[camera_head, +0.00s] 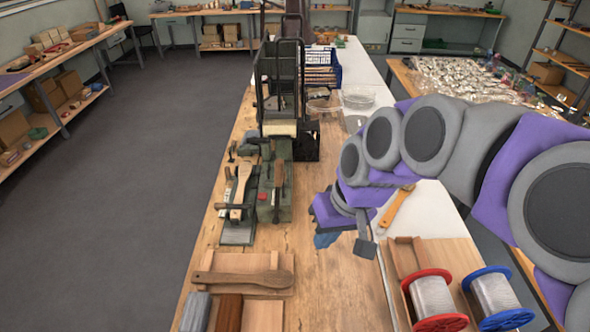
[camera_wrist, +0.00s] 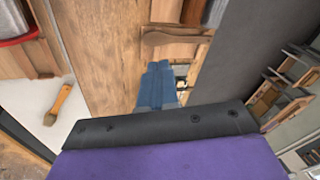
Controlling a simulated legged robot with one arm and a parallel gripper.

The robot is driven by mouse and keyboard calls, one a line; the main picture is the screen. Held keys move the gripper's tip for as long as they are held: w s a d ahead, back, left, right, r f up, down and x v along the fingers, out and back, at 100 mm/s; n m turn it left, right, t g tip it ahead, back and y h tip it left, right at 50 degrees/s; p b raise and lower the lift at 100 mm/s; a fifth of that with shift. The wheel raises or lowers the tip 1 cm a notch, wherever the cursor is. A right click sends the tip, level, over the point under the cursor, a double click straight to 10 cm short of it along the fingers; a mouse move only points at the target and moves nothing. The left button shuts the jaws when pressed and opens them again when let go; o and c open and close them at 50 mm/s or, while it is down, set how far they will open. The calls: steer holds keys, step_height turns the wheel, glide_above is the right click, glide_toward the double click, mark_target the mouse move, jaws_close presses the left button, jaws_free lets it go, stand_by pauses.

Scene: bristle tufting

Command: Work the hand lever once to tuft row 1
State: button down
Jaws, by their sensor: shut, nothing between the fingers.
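The tufting machine looks like a green bench unit (camera_head: 275,198) on the wooden bench in the head view. A slim brown-handled bar (camera_head: 278,178) on it looks like the hand lever, though I cannot be sure. A wooden brush body (camera_head: 240,192) lies in the dark fixture (camera_head: 238,232) just left of it. My gripper (camera_head: 325,240), with blue fingers, is right of the machine and nearer the camera, apart from the lever. In the wrist view its fingers (camera_wrist: 157,85) are shut and empty. The lever does not show in the wrist view.
A wooden paddle brush (camera_head: 243,279) lies on a board in front, also in the wrist view (camera_wrist: 178,38). Red (camera_head: 434,300) and blue (camera_head: 497,298) wire spools stand at front right. A tall black frame (camera_head: 280,88) stands behind the machine. Bare bench (camera_head: 325,275) lies below my gripper.

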steer(key=w+a+t+y+b, duration=0.1)
steer(key=w+a+t+y, duration=0.2)
steer(key=w, duration=1.5)
steer(key=w+d+f+m+t, duration=0.1)
steer(key=w+d+f, duration=0.2)
steer(key=w, duration=0.3)
steer(key=w+d+f+m, duration=0.1)
steer(key=w+d+f, duration=0.2)
steer(key=w, duration=0.3)
steer(key=w+a+f+b, duration=0.3)
steer(key=a+f, duration=0.4)
steer(key=a, duration=0.3)
steer(key=shift+w+f+b, duration=0.25)
steer(key=shift+w+b, duration=0.15)
steer(key=shift+b, duration=0.1)
steer(key=shift+a+r, duration=0.1)
steer(key=shift+a, duration=0.05)
